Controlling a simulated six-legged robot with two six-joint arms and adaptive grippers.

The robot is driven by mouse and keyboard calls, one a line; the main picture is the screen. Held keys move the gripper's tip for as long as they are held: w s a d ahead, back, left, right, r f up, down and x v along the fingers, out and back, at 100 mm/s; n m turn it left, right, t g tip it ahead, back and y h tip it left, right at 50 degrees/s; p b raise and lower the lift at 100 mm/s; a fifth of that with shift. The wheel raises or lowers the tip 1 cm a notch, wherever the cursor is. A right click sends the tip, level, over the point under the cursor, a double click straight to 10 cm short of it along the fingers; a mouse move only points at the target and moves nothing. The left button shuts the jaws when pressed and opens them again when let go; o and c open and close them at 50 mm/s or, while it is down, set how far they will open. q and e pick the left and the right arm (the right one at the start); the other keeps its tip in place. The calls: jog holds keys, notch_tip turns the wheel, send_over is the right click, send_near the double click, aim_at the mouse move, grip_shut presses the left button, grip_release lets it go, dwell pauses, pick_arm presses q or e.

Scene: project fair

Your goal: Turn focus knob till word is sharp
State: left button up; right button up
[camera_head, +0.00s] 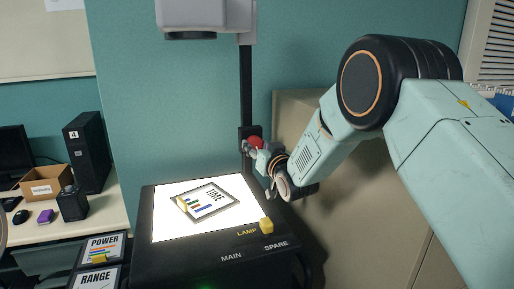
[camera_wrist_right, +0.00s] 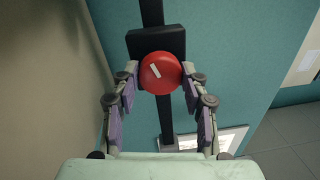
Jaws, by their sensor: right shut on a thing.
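The red focus knob (camera_head: 256,142) sits on a black block on the projector's upright post. In the right wrist view the knob (camera_wrist_right: 161,73) faces the camera, with a white tilted mark on it. My right gripper (camera_head: 254,152) is shut on the knob, one finger on each side; its fingers also show in the right wrist view (camera_wrist_right: 161,82). The projector's lit stage (camera_head: 165,220) carries a framed slide (camera_head: 204,198) with the word TIME and coloured bars. The projected word is not in view, so its sharpness cannot be told. My left gripper is not in view.
The projector head (camera_head: 200,18) hangs above on the post (camera_head: 246,85). A yellow lamp switch (camera_head: 266,225) is on the front panel. A desk with a cardboard box (camera_head: 45,181) stands left.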

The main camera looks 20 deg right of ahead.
jog(key=n+b, duration=0.1)
jog(key=n, duration=0.1)
jog(key=shift+n, duration=0.4)
jog(key=shift+r+n+b, duration=0.1)
jog(key=shift+n+b, duration=0.25)
jog(key=shift+n, duration=0.85)
jog(key=o, duration=1.1)
jog(key=shift+o, duration=0.2)
jog(key=s+d, duration=0.1)
jog(key=s, duration=1.1)
jog(key=shift+r, duration=0.2)
jog(key=shift+d, duration=0.1)
jog(key=shift+f, duration=0.1)
